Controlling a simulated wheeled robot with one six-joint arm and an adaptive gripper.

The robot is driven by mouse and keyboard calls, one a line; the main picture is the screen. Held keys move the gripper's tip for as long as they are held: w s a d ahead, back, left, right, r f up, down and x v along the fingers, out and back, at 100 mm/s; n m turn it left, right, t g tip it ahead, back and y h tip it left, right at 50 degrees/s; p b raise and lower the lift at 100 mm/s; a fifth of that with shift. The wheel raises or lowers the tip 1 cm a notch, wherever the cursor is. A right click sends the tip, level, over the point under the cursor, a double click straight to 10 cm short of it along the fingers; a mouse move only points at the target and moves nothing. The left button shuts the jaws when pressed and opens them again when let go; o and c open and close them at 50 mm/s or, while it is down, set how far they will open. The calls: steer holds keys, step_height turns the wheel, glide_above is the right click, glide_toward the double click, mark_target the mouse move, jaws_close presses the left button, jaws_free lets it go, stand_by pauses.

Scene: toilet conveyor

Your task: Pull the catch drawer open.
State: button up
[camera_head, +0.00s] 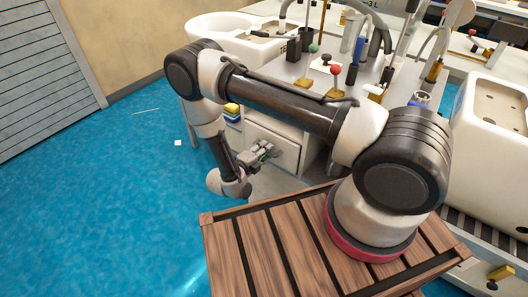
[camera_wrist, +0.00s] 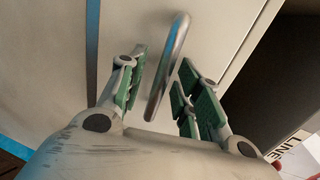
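The catch drawer's pale front (camera_wrist: 125,25) fills the upper middle of the wrist view. A curved metal bar handle (camera_wrist: 168,65) stands out from it. My gripper (camera_wrist: 165,95) is open, with green-padded fingers on either side of the handle. Gaps show between the handle and the pads, so it is not clamped. In the head view my gripper (camera_head: 266,153) is at a pale cabinet front (camera_head: 287,150) under the counter. The handle is too small or hidden to make out there. I cannot tell from these views whether the drawer is fully shut.
A dark recess (camera_wrist: 285,75) and a printed white label (camera_wrist: 300,155) lie right of the drawer front. The counter above holds levers with knobs (camera_head: 336,72) and a white basin (camera_head: 225,35). Blue floor (camera_head: 100,200) to the left is mostly clear.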

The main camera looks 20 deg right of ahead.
jaws_close()
steer(key=shift+a, duration=0.1)
steer(key=f+v, duration=0.2)
steer(key=v, duration=0.9)
steer(key=f+v, duration=0.3)
steer(key=v, duration=0.9)
steer(key=shift+v, duration=0.8)
steer(key=shift+f, duration=0.1)
jaws_free()
steer(key=shift+s+a, duration=0.1)
steer(key=shift+a, duration=0.05)
